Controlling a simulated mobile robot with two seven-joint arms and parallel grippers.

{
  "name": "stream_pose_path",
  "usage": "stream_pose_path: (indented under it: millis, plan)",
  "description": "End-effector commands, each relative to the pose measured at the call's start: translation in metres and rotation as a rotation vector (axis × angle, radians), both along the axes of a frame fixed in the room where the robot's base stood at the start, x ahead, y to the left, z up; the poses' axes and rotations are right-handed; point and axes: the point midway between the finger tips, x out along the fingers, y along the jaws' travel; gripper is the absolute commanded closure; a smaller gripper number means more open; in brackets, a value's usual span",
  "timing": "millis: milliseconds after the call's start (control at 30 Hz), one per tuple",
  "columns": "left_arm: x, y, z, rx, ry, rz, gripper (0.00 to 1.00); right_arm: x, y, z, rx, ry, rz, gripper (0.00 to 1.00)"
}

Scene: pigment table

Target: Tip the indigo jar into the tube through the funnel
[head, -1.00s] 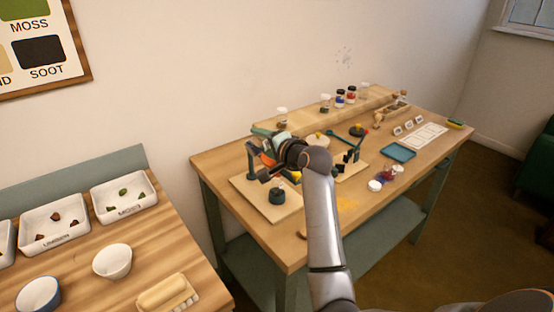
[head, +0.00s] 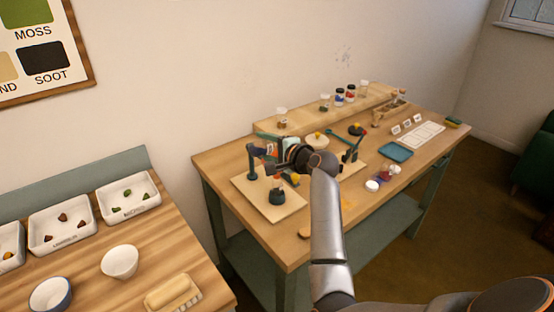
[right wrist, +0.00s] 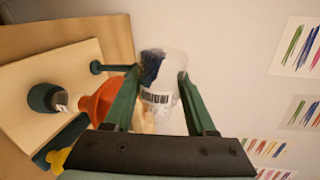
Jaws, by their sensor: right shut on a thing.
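My right gripper (right wrist: 155,95) is shut on a clear jar (right wrist: 160,98) with a barcode label. Dark blue powder lies at one end of the jar, which looks tilted. The orange funnel (right wrist: 98,103) is beside the left finger in the right wrist view, its narrow end towards the tube (right wrist: 61,104). The tube stands in a dark green holder (right wrist: 44,96), also seen in the head view (head: 277,196). Whether the funnel touches the tube is unclear. In the head view my right gripper (head: 270,152) is above the pale board. My left gripper is out of view.
A dark stand post (head: 252,160) rises from the board (head: 250,196) beside the gripper. A raised shelf with several jars (head: 350,94) runs along the back. A teal tray (head: 394,152) lies to the right. White bins stand on the left table.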

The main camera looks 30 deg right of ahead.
Motion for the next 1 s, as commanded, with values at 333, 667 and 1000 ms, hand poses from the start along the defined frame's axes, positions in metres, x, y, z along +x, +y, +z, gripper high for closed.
stream_pose_path:
  millis: [333,667,1000]
  plan:
    - [-0.0003,0.0001,-0.0002,0.000,0.001,0.000,1.00,0.0003,-0.0014,-0.0023,0.046,0.003,0.000,1.00]
    - [-0.0005,0.0002,-0.0004,0.000,0.002,0.000,1.00,0.0002,-0.0028,-0.0050,0.091,0.005,-0.001,1.00]
    - [-0.0006,0.0002,-0.0007,0.000,0.002,0.000,1.00,0.0004,-0.0040,-0.0053,0.136,0.008,0.000,1.00]
